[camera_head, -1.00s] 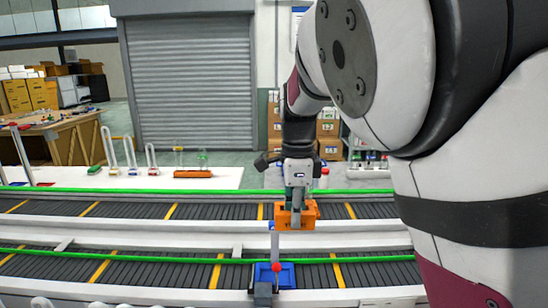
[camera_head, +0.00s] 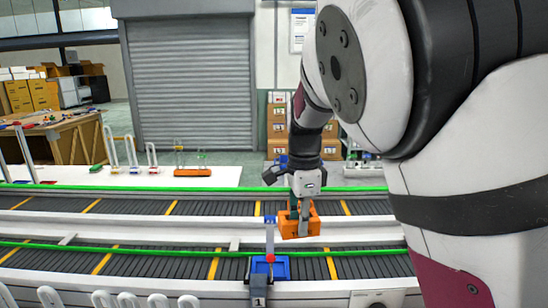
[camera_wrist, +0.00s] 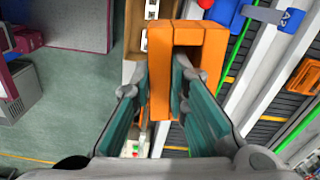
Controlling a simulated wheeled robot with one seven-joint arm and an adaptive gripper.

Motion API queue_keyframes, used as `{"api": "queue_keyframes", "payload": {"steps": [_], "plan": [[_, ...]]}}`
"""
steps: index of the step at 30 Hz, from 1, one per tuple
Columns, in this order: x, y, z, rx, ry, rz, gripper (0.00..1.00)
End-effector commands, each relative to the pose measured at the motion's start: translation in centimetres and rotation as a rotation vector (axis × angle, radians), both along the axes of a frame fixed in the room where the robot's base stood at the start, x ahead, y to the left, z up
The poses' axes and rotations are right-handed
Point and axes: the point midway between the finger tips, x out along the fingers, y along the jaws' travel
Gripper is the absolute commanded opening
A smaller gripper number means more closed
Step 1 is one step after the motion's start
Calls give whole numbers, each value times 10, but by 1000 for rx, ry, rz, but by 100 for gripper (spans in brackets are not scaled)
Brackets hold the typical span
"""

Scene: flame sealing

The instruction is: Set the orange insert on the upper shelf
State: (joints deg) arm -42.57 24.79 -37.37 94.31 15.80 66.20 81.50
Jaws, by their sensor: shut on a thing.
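The orange insert (camera_head: 289,228) is a block with a slot, held up over the conveyors in the head view. My gripper (camera_head: 299,216) is shut on it from above. In the wrist view, one finger of my gripper (camera_wrist: 165,88) goes into the slot of the insert (camera_wrist: 190,36) and the other lies along its outer left side, so one wall is clamped. A rack (camera_head: 362,168) shows partly behind my arm at the back right; I cannot tell whether it holds the upper shelf.
Two roller conveyors (camera_head: 150,208) with green rails run across the front. A blue holder (camera_head: 282,268) with a red ball sits on the near one. A white table (camera_head: 228,180) bears an orange rack (camera_head: 192,173) and several small items. Stacked boxes (camera_head: 277,130) stand behind.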

Motion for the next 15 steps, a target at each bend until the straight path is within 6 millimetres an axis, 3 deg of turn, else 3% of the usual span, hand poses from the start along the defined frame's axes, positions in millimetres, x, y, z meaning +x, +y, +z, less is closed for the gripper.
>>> {"api": "queue_keyframes", "payload": {"steps": [8,15], "plan": [[7,-18,-28,-6,2,180,0],[14,-42,-66,-9,7,429,0]]}}
